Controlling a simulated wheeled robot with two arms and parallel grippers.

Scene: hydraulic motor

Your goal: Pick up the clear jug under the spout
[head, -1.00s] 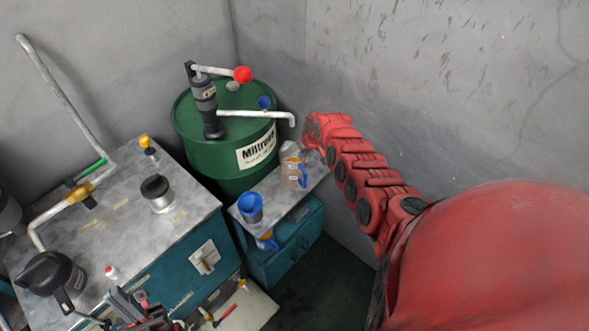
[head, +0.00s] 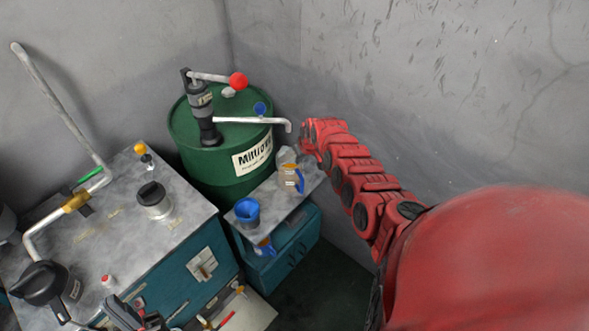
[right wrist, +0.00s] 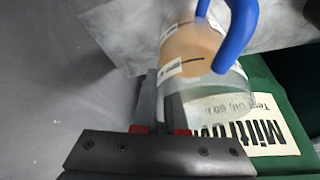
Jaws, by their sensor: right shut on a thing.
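The clear jug (head: 289,179) has a blue handle and amber liquid in it. In the head view it is at the small grey-topped stand beside the green drum, below the spout (head: 287,127). My right gripper (head: 303,153) reaches in from the right; its fingers are mostly hidden in the head view. In the right wrist view the fingers (right wrist: 162,108) are shut on the wall of the jug (right wrist: 198,52), whose handle is at the upper right. I cannot tell whether the jug touches the stand. My left gripper (head: 128,314) is low at left, partly cut off, its jaws unclear.
The green drum (head: 205,160) with a red-knobbed hand pump (head: 201,105) stands close behind the jug. A workbench (head: 110,225) with a canister (head: 153,199) fills the left. A wall is close at right.

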